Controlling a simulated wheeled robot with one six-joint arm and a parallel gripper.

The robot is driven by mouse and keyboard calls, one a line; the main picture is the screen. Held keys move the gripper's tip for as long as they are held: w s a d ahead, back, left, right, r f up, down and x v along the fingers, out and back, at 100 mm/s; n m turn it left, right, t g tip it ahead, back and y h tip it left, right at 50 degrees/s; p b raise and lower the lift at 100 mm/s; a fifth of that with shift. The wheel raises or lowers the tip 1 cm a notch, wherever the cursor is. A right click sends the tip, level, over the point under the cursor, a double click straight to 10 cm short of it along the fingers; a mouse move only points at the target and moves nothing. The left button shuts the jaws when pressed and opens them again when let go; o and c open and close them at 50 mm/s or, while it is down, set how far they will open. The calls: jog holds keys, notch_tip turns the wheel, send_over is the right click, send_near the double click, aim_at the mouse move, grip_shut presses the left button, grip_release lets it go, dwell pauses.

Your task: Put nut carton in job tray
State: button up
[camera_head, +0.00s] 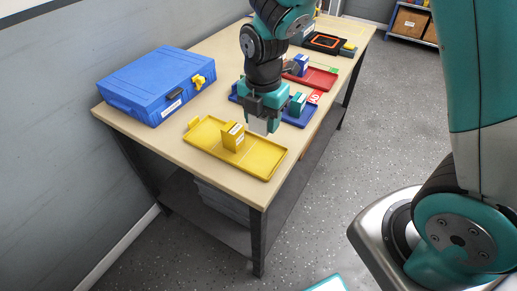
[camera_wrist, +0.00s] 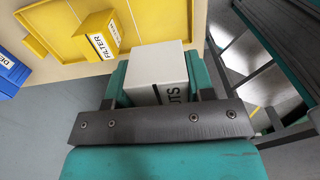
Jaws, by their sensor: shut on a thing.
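My gripper (camera_head: 263,116) is shut on the nut carton (camera_head: 262,126), a pale grey-white box. In the wrist view the nut carton (camera_wrist: 158,66) sits between the teal fingers of the gripper (camera_wrist: 157,88), and part of its label shows "UTS". The carton hangs beside the far right edge of the yellow tray (camera_head: 262,167); its exact height is unclear. A yellow filter carton (camera_head: 233,137) stands in that tray. A blue tray (camera_head: 298,120) with a teal carton (camera_head: 298,103) lies just behind the gripper, partly hidden. No readable label shows which is the job tray.
A blue case (camera_head: 150,85) with a yellow latch stands on the table (camera_head: 186,148) at left. A red tray (camera_head: 320,78) with a blue carton (camera_head: 301,64) and a black-and-orange case (camera_head: 324,42) lie farther back. The yellow tray has free room around the filter carton.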

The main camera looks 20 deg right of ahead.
aim_at(262, 159)
notch_tip(262, 159, down, 11)
dwell(0.4)
jog(key=shift+f, duration=0.1)
jog(key=shift+f, duration=0.15)
jog(key=o, duration=1)
jog(key=shift+o, duration=0.2)
notch_tip(262, 159, up, 12)
jog(key=shift+r, duration=0.25)
jog(key=s+a+r+m+y, duration=0.2)
jog(key=s+r+m, duration=0.4)
jog(key=s+m, duration=0.3)
jog(key=s+a+r+m+y, duration=0.2)
jog(key=s+r+m, duration=0.5)
jog(key=s+m, duration=0.2)
jog(key=shift+s+a+r, duration=0.2)
jog(key=shift+s+a, duration=0.05)
jog(key=shift+s, duration=0.05)
